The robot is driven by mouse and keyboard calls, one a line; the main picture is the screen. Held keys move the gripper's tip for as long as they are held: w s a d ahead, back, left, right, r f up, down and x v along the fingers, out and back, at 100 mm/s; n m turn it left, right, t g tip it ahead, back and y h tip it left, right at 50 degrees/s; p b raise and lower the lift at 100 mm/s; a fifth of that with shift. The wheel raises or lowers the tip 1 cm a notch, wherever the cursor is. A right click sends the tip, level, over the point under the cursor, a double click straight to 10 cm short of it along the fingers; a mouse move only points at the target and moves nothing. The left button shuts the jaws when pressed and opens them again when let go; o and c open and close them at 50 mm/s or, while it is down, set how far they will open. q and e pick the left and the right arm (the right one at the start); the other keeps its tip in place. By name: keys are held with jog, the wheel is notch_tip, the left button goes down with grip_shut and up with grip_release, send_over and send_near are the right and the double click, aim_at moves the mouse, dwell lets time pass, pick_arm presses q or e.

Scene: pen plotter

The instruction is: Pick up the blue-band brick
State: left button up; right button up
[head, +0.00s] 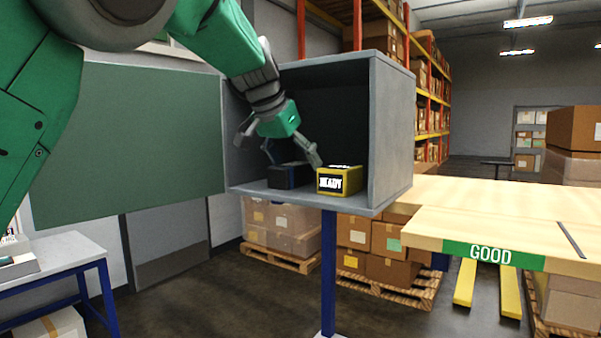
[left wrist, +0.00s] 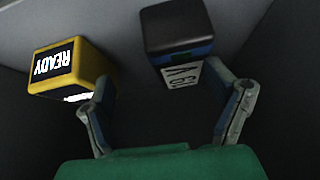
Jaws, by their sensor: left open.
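The blue-band brick (head: 289,176) is a dark block with a blue stripe on the floor of the open grey cabinet, left of a yellow block. In the left wrist view the blue-band brick (left wrist: 176,24) shows a black face, a blue band and a white label with dark characters. My left gripper (head: 293,158) reaches into the cabinet from above, fingers spread and empty. In the left wrist view the gripper's fingers (left wrist: 160,75) spread below the brick, the right fingertip close to its label side; contact cannot be told. My right gripper is out of view.
The yellow block (head: 338,180) marked READY sits close at the right; it is near the left finger in the wrist view (left wrist: 72,70). The cabinet's walls (head: 392,130) enclose the space; its green door (head: 130,145) stands open. A wooden table (head: 500,215) marked GOOD is at right.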

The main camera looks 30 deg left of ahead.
aim_at(285, 166)
pick_arm(q)
jog(key=shift+g, duration=0.3)
jog(key=a+f, duration=0.1)
jog(key=f, duration=0.1)
jog(key=w+a+f, duration=0.1)
jog(key=a, duration=0.1)
jog(key=shift+w+a+f, duration=0.15)
jog(key=shift+a+f, duration=0.1)
jog(key=shift+f, duration=0.1)
jog(key=shift+a, duration=0.1)
jog(key=c, duration=0.6)
jog(key=shift+r, duration=0.1)
jog(key=c, duration=0.6)
jog(key=shift+s+d+r, duration=0.1)
jog(key=shift+s+d, duration=0.2)
jog(key=shift+d, duration=0.35)
jog(key=shift+c, duration=0.9)
jog(key=shift+d, duration=0.5)
jog(key=shift+c, duration=0.2)
jog(key=shift+r, duration=0.1)
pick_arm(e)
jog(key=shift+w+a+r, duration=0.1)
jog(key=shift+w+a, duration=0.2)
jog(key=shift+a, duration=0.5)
pick_arm(q)
jog(key=shift+a+r, duration=0.1)
jog(key=shift+a, duration=0.1)
